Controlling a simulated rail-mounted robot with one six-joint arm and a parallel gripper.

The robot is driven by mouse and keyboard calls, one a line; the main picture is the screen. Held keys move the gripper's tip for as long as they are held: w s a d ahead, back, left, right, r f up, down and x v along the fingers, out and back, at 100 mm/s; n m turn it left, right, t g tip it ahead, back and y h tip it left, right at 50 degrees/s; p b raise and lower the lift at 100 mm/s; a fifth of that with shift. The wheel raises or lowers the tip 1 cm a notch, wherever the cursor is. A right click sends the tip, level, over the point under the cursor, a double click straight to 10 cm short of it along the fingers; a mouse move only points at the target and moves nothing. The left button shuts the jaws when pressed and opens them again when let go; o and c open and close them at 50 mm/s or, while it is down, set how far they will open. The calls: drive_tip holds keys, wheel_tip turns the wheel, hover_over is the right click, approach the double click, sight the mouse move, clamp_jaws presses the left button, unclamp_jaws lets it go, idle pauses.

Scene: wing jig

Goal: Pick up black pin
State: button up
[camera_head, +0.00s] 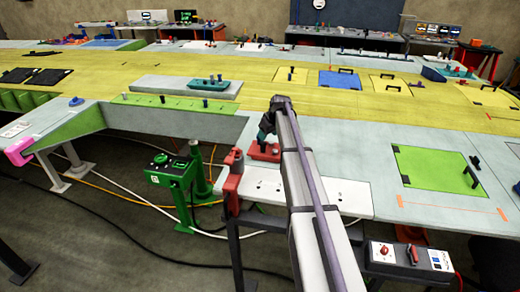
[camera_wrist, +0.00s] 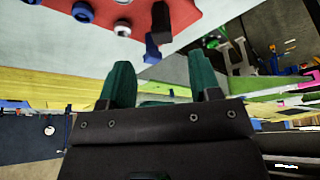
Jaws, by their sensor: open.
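A red plate (camera_wrist: 195,12) with small parts on it fills the top of the wrist view. A black pin (camera_wrist: 162,18) stands at its edge, with a blue part (camera_wrist: 152,46) beside it. My gripper (camera_wrist: 160,80) is open, with teal fingers apart and nothing seen between them. The black pin lies beyond the fingertips, between their lines and apart from both. In the head view my gripper (camera_head: 265,133) is just above the red plate (camera_head: 262,156) on the grey surface. There my gripper and arm hide much of the plate, and I cannot make out the pin.
A blue ring (camera_wrist: 83,12) and a white part (camera_wrist: 122,28) sit on the same plate. A red post (camera_head: 232,172) stands left of it. A teal tray (camera_head: 214,88) with dark pins and a green strip (camera_head: 170,102) lie farther back. A green hatch (camera_head: 438,170) lies right.

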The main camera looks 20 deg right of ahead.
sight(262, 146)
drive_tip(key=b+x, duration=0.3)
drive_tip(key=x, duration=0.2)
drive_tip(key=shift+w+a+f, duration=0.1)
drive_tip(key=shift+a, duration=0.1)
drive_tip(key=b+x, duration=0.5)
drive_tip(key=shift+d+f, duration=0.1)
drive_tip(key=shift+f, duration=0.05)
drive_tip(key=shift+s+r, duration=0.2)
drive_tip(key=shift+r, duration=0.15)
drive_tip(key=shift+w, duration=0.1)
drive_tip(key=c, duration=1)
